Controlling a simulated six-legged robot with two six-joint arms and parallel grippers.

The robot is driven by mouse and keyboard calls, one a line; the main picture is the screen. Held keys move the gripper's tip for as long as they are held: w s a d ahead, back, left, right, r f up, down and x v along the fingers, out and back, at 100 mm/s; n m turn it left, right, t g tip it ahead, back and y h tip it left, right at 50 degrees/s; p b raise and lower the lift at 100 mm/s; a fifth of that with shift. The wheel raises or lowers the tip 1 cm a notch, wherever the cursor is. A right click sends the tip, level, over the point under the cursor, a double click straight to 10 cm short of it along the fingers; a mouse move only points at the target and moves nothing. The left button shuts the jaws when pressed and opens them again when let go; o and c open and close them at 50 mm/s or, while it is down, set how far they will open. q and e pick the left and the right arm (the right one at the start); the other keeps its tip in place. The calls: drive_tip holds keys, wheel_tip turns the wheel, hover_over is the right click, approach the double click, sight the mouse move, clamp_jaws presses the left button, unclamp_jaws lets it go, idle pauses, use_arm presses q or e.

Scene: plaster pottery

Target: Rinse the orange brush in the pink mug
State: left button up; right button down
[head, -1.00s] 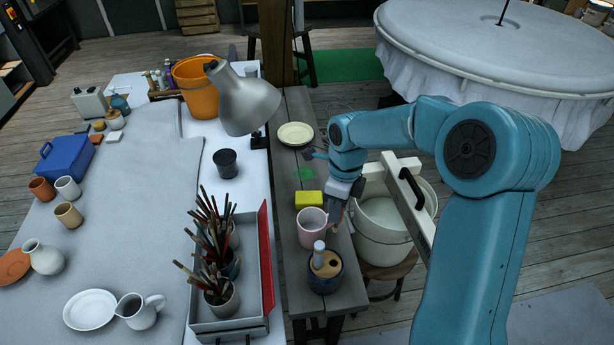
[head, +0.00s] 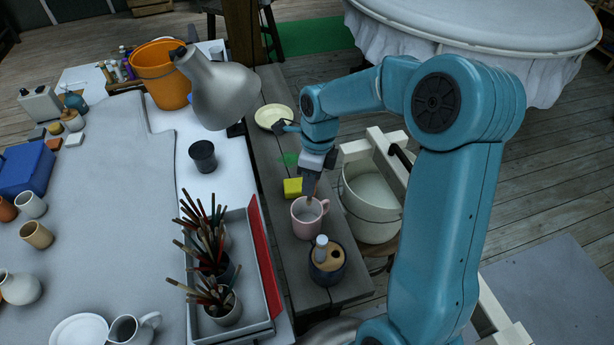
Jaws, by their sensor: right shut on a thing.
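The pink mug (head: 307,223) stands upright on the narrow grey wooden bench, its handle toward the right. My right gripper (head: 310,188) is directly above the mug, pointing down, and is shut on a thin brownish-orange brush (head: 316,186). Only a little of the brush shows between the dark fingers. Its lower end is at the mug's opening, and I cannot tell how deep it reaches. My left gripper is not in view.
A white bucket (head: 370,200) is to the right. A brush box (head: 235,280) is to the left.

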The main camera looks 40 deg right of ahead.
drive_tip(key=shift+a+f+b, duration=0.15)
drive_tip(key=shift+f+b, duration=0.15)
drive_tip(key=shift+f, duration=0.25)
wheel_tip(320, 180, down, 4)
drive_tip(key=b, duration=0.2)
drive_tip(key=shift+r+b, duration=0.25)
drive_tip(key=shift+b, duration=0.1)
drive_tip(key=shift+f+b, duration=0.55)
drive_tip(key=shift+f, duration=0.45)
drive_tip(key=shift+w, duration=0.15)
